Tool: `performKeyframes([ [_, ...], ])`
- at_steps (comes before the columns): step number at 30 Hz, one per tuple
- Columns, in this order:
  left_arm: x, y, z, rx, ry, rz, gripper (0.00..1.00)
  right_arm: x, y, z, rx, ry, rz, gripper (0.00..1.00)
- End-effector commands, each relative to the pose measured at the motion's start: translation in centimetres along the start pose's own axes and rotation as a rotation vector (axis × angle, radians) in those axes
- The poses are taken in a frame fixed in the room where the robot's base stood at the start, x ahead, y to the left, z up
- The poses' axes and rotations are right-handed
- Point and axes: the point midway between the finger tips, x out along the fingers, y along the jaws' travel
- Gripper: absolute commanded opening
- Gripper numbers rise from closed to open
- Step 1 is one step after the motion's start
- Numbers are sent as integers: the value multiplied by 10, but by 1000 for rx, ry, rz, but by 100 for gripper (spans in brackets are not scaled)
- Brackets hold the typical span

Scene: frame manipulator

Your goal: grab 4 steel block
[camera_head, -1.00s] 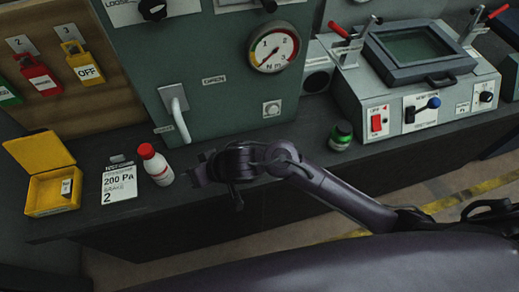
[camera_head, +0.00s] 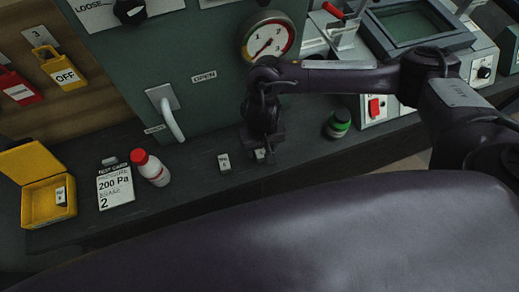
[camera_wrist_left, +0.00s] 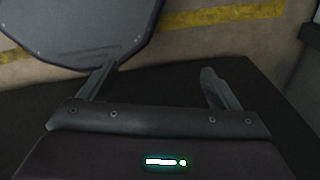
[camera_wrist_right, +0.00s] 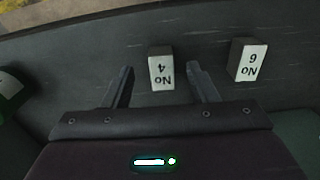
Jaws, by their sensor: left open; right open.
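The No 4 steel block (camera_wrist_right: 161,70) stands on the dark bench. In the right wrist view it lies between and just beyond the fingertips of my open right gripper (camera_wrist_right: 160,75); no grip on it shows. In the head view my right gripper (camera_head: 263,145) points down over this block (camera_head: 260,155), partly covering it. The No 6 block (camera_wrist_right: 248,61) stands apart beside it, and shows left of the gripper in the head view (camera_head: 224,163). My left gripper (camera_wrist_left: 160,85) is open and empty, and shows only in its wrist view.
An open yellow box (camera_head: 40,208) holds a small labelled block (camera_head: 60,196). A test card (camera_head: 115,187) and a white bottle with a red cap (camera_head: 151,168) stand beside it. A green-capped jar (camera_head: 338,124) is right of my right gripper. A panel with a handle (camera_head: 170,115) rises behind.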

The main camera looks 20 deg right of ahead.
Motion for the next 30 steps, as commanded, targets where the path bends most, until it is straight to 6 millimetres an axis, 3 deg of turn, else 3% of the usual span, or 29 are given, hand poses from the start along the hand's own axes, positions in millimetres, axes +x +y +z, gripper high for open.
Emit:
performKeyframes([
  [8,-10,-3,-4,-2,4,-4,84,37,-1,-1,0,-1,1,53],
  [17,-10,-4,-11,-2,15,-5,84,42,-2,-1,-2,1,-1,51],
  [27,-10,-4,-10,-1,14,-4,84,42,-1,-1,-2,1,-1,7],
  [30,-10,-3,-10,-1,14,-4,84,41,-2,-2,-2,2,-2,0],
])
